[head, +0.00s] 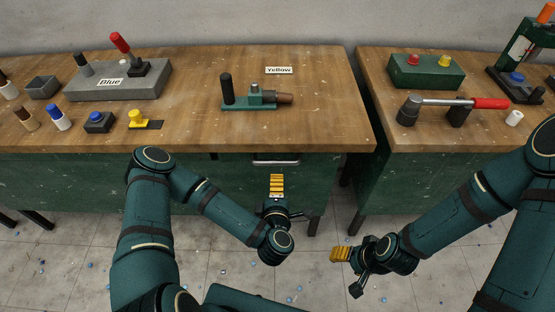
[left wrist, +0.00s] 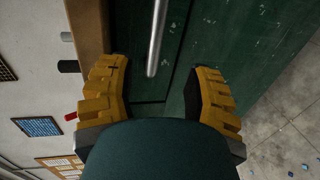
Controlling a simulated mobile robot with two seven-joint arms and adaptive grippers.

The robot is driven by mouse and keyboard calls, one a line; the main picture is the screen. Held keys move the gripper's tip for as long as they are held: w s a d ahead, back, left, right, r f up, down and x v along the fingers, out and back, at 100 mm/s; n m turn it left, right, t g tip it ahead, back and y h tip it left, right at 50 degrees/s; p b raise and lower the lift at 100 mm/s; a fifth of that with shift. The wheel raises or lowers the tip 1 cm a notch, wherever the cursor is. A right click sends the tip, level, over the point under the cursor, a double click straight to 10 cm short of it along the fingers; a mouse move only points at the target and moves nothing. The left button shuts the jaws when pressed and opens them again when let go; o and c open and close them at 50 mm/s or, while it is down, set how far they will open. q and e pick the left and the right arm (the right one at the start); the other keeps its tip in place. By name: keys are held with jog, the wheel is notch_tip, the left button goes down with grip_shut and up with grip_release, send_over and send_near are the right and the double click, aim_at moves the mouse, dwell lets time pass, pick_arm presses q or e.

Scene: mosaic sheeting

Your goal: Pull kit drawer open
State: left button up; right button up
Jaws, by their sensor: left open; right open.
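The kit drawer (head: 235,172) is a dark green front under the wooden bench top, and it looks shut. Its pale metal bar handle (head: 276,162) runs along the top of the front. My left gripper (head: 277,178) is just below and in front of the handle in the head view. In the left wrist view, the handle (left wrist: 157,38) lies ahead of the open yellow fingers of my left gripper (left wrist: 165,75), between their lines but not clearly between the tips. My right gripper (head: 337,254) is open and empty, low over the floor, to the right of the left one.
The left bench top (head: 330,130) carries a green clamp fixture (head: 250,103), a grey lever block (head: 120,80) and several small parts. A second bench (head: 385,134) stands to the right across a narrow gap. The floor (head: 225,265) in front is clear except for scattered chips.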

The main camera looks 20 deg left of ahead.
pick_arm(q)
jog(key=b+x, duration=0.2)
jog(key=x, duration=1.1)
jog(key=shift+a+r+b, duration=0.15)
jog(key=shift+r+b, duration=0.15)
jog(key=shift+b, duration=0.05)
jog(key=shift+o, duration=0.2)
grip_shut()
